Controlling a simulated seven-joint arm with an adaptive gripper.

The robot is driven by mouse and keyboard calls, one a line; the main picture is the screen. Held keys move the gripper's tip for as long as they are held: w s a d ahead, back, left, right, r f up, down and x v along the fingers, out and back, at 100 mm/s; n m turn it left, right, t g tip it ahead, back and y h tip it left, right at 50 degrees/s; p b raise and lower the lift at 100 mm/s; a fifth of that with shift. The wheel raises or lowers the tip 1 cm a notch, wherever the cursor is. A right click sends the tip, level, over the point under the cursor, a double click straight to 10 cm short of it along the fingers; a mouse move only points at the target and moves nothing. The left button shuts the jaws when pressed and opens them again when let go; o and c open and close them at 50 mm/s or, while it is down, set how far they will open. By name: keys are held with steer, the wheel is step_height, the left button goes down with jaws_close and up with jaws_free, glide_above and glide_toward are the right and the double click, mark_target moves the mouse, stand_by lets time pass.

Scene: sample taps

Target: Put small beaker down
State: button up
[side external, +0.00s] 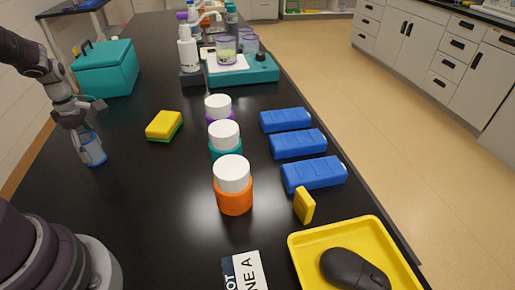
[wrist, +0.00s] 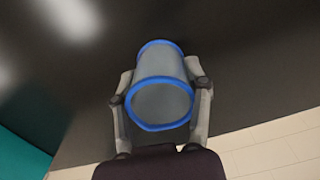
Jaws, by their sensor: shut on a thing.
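The small beaker (wrist: 161,88) is clear grey with blue rims. In the wrist view it sits between the two fingers of my gripper (wrist: 162,95), with a finger against each side. In the side external view the beaker (side external: 91,149) is at the left of the black bench, below my gripper (side external: 84,130), and looks close to upright. I cannot tell whether its base touches the bench.
A teal box (side external: 106,70) stands behind the beaker. A yellow-green sponge (side external: 164,126) lies to its right. Several white-capped jars (side external: 233,185), blue cases (side external: 313,174) and a yellow tray (side external: 300,250) are farther right. The black bench around the beaker is clear.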

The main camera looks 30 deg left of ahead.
steer(key=o, duration=0.8)
steer(key=shift+f, duration=0.1)
step_height(320, 180, up, 12)
steer(key=w+d+r+m, duration=0.2)
steer(key=d+r+m, duration=0.2)
steer(key=d+m, duration=0.15)
steer(key=s+d+r+m+t, duration=0.1)
steer(key=s+d+m+t, duration=0.1)
steer(key=d+m, duration=0.4)
steer(key=s+d+r+m+t, duration=0.1)
steer(key=d+m, duration=0.5)
steer(key=m, duration=0.1)
steer(key=s+d+r+m+t, duration=0.1)
steer(key=s+d+m+t, duration=0.1)
steer(key=d+m, duration=0.4)
steer(key=shift+s+m+t, duration=0.3)
steer(key=shift+s+m, duration=0.05)
